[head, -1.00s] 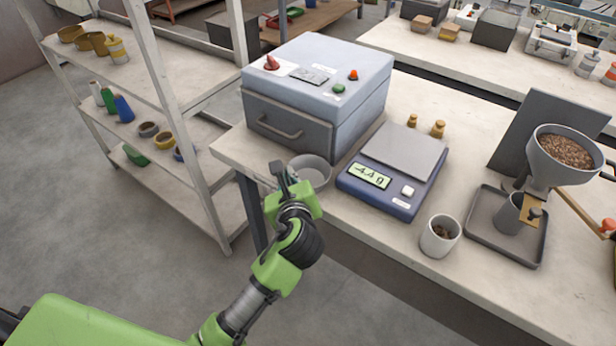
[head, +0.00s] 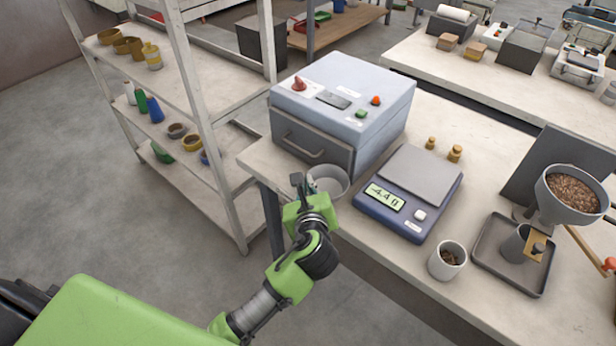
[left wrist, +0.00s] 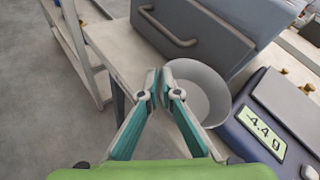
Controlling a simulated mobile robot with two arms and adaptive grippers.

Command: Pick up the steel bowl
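The steel bowl (head: 334,184) is a round grey bowl at the front edge of the bench, between the drawer unit and the scale. It also shows in the left wrist view (left wrist: 208,92), looking empty. My left gripper (head: 303,183) is at the bowl's left side. In the left wrist view its fingertips (left wrist: 161,82) are close together over the near-left rim, one outside the wall and one inside, pinching it. I cannot tell whether the bowl's base touches the bench. My right gripper is out of view.
The grey drawer unit (head: 345,95) stands right behind the bowl. The scale (head: 418,178), reading -4.4 g, is close on its right. A white cup (head: 447,262) and a pellet hopper (head: 570,195) are farther right. A shelf rack (head: 200,120) stands left, with clear floor before it.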

